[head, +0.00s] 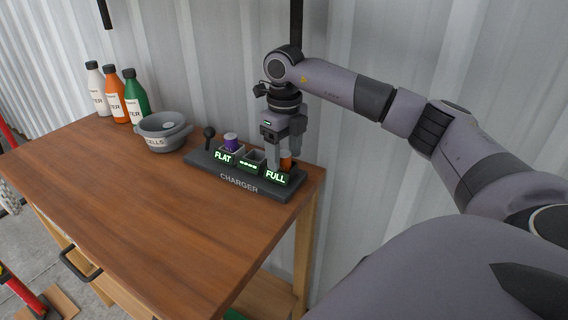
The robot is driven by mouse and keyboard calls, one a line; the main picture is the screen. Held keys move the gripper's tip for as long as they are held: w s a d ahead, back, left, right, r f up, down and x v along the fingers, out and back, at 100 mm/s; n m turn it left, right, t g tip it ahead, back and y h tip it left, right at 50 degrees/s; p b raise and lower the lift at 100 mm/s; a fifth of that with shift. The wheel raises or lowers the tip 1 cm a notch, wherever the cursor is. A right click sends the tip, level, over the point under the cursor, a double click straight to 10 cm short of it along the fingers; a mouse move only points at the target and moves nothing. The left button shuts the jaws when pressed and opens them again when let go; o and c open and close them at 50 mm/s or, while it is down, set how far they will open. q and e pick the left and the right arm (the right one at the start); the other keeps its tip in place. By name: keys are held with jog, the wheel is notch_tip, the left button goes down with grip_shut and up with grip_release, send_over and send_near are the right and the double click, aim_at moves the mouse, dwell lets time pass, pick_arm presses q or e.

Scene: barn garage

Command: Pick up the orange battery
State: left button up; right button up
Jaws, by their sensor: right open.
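The orange battery (286,161) stands upright in the FULL slot at the right end of the black charger (238,181). My right gripper (284,158) points down from above at this slot. Its open fingers are at the orange battery and hide part of it. I cannot tell whether they touch it. A purple battery (231,141) stands in the FLAT slot at the left. The middle slot (252,160) shows green bars and no battery is visible in it. My left gripper is not in view.
The charger lies near the right end of the wooden workbench (130,200), close to the corrugated wall (390,200). A grey bowl labelled CELLS (155,143) and several bottles (115,95) stand to the left. The front of the benchtop is clear.

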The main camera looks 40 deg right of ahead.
aim_at(284, 152)
grip_shut()
jog(key=shift+r, duration=0.15)
jog(key=shift+r, duration=0.2)
notch_tip(284, 152, up, 3)
jog(key=shift+r, duration=0.15)
jog(key=s+a+b, duration=0.1)
jog(key=s+a, duration=0.1)
jog(key=a, duration=0.6)
jog(key=s+a+b, duration=0.1)
jog(key=s+a, duration=0.2)
jog(key=a, duration=0.6)
jog(key=shift+a+f, duration=0.2)
jog(key=shift+r, duration=0.1)
jog(key=shift+r+p, duration=1.9)
jog(key=shift+r, duration=0.55)
